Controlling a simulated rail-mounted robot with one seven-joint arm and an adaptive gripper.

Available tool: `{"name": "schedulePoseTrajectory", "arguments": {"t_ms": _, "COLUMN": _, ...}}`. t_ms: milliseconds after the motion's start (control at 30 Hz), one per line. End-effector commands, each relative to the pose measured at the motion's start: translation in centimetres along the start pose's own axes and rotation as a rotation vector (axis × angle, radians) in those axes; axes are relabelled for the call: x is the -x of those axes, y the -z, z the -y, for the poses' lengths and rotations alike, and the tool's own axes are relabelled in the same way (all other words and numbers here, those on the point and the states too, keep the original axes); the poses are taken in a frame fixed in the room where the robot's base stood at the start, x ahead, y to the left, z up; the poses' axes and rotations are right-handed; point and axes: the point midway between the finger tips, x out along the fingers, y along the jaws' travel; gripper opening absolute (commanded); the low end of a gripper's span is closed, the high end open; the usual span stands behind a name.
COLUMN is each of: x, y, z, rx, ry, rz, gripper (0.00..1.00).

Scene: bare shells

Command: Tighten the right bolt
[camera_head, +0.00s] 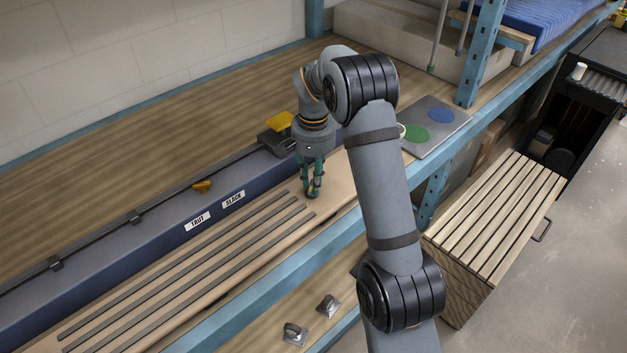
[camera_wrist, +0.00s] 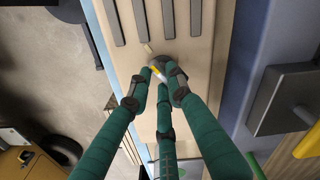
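The right bolt (camera_wrist: 163,66) shows in the wrist view as a small round grey head with a yellow mark, beyond the ends of dark strips on a pale wooden board. My gripper (camera_wrist: 162,77) has three green fingers with dark joints. Its fingertips are drawn in around the bolt head and partly hide it. In the head view my gripper (camera_head: 313,191) points down at the right end of the strips, and the bolt is mostly hidden by the fingertips.
A dark block with a yellow top (camera_head: 281,121) stands behind my gripper. A grey plate with green and blue discs (camera_head: 437,127) lies to the right. Two small metal parts (camera_head: 294,334) (camera_head: 328,306) lie on the lower shelf. The wooden bench top (camera_head: 130,130) behind is clear.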

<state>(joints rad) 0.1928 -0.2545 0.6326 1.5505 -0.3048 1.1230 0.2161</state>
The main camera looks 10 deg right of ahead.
Motion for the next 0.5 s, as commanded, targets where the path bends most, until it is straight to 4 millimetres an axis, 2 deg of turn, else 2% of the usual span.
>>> {"name": "schedulePoseTrajectory", "arguments": {"t_ms": 267, "x": 0.02, "y": 0.0, "z": 0.01, "rx": 0.0, "ry": 0.0, "rz": 0.0, "gripper": 0.01}}
{"name": "schedulePoseTrajectory", "arguments": {"t_ms": 500, "x": -0.11, "y": 0.0, "z": 0.03, "rx": -0.015, "ry": 0.0, "rz": -0.001, "gripper": 0.0}}
